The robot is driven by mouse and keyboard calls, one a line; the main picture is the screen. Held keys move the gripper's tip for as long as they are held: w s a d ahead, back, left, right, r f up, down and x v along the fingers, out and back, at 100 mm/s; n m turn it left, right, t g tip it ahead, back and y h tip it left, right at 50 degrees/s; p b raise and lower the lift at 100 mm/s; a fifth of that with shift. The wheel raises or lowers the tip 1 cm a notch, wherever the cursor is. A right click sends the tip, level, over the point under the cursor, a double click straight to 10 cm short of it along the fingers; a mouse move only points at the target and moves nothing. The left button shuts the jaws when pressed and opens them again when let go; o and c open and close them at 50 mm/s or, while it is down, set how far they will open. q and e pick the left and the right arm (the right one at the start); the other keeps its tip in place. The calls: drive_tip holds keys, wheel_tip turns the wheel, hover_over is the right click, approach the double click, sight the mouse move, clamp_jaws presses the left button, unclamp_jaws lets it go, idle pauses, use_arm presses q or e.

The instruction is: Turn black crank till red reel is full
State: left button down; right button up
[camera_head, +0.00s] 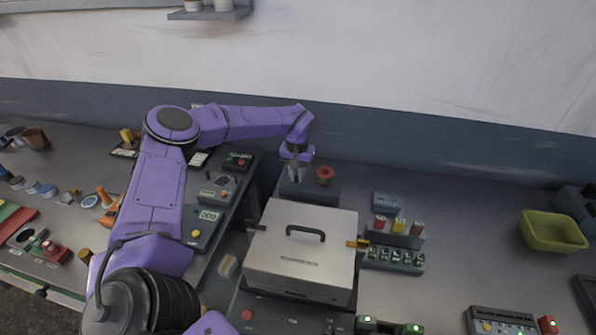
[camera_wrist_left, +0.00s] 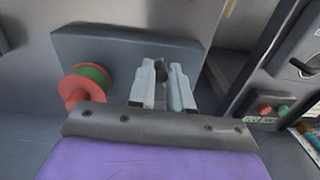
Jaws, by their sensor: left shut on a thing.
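The red reel (camera_head: 325,174) stands on a grey-blue block (camera_head: 325,190) near the wall in the head view. In the left wrist view, the red reel (camera_wrist_left: 73,88) shows red flanges with green material between them, left of my fingers. My left gripper (camera_head: 295,174) points down over the left part of the block, beside the reel. In the left wrist view, my left gripper (camera_wrist_left: 163,85) is shut on the dark handle of the black crank (camera_wrist_left: 160,72), which is mostly hidden by the fingers. My right gripper is not in view.
A large pale box (camera_head: 300,248) with a black handle stands in front of the block. A dark panel (camera_head: 215,200) with buttons lies left. A rack with colored pieces (camera_head: 397,232) and a yellow-green bin (camera_head: 552,232) stand right. Bare table lies between rack and bin.

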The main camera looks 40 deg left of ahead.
sight(297, 176)
use_arm(q)
drive_tip(key=c, duration=1.1)
unclamp_jaws()
drive_tip(key=shift+a+r, duration=0.1)
drive_tip(key=shift+o, duration=0.2)
wheel_tip(297, 176, up, 5)
drive_tip(key=shift+w+f+b, duration=0.15)
drive_tip(key=shift+f+b, duration=0.05)
drive_tip(key=shift+b, duration=0.65)
wheel_tip(297, 176, up, 3)
drive_tip(key=p, duration=0.3)
drive_tip(key=shift+f, duration=0.15)
